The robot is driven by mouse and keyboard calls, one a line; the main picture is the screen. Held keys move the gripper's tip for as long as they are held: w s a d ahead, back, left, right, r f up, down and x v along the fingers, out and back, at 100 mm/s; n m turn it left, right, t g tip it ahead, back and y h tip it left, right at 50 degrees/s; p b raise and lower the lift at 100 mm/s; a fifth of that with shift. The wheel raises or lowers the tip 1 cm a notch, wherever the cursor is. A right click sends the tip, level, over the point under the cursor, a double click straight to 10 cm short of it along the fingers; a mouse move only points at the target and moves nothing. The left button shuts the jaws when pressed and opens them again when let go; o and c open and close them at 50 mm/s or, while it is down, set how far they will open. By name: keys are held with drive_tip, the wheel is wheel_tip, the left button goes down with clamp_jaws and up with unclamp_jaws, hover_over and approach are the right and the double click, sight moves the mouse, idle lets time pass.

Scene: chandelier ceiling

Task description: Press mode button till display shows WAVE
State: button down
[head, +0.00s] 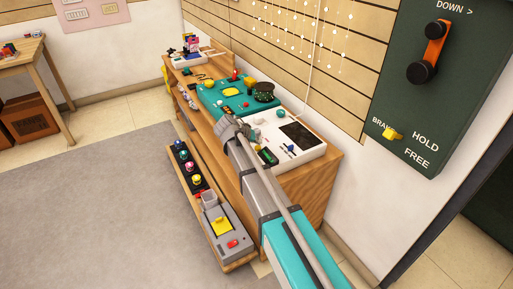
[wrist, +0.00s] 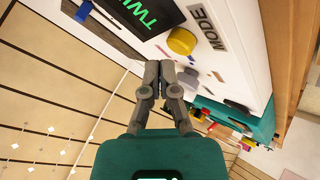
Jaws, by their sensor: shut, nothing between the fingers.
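The white console (head: 312,150) lies on the wooden bench and fills the top of the wrist view (wrist: 235,15). Its black display (wrist: 158,12) shows green letters starting "TWI"; the rest is cut off by the frame edge. The round yellow button (wrist: 181,41) sits beside the MODE label (wrist: 208,27). My gripper (wrist: 166,64) is shut and empty, its fingertips just below the yellow button in the picture. I cannot tell whether they touch it. In the head view my gripper (head: 229,127) is at the console's left end, and my arm hides part of the console.
A teal panel (head: 212,98) with knobs lies beyond the console. A low shelf (head: 190,205) holds coloured buttons and a grey device (head: 219,225). A green lever board (head: 440,90) hangs at right. Strings of small lights (head: 300,30) hang on the slatted wall. Carpet at left is clear.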

sight(258, 147)
drive_tip(key=shift+f, duration=0.1)
drive_tip(key=shift+w+f+b, duration=0.1)
drive_tip(key=shift+f+b, duration=0.2)
drive_tip(key=shift+b, duration=0.1)
drive_tip(key=shift+f+b, duration=0.5)
drive_tip(key=shift+b, duration=0.05)
idle(1.0)
drive_tip(key=shift+r, duration=0.1)
idle(0.4)
drive_tip(key=shift+r+p, duration=0.85)
drive_tip(key=shift+p, duration=0.15)
wheel_tip(258, 147, up, 5)
drive_tip(key=p, duration=0.5)
idle(0.8)
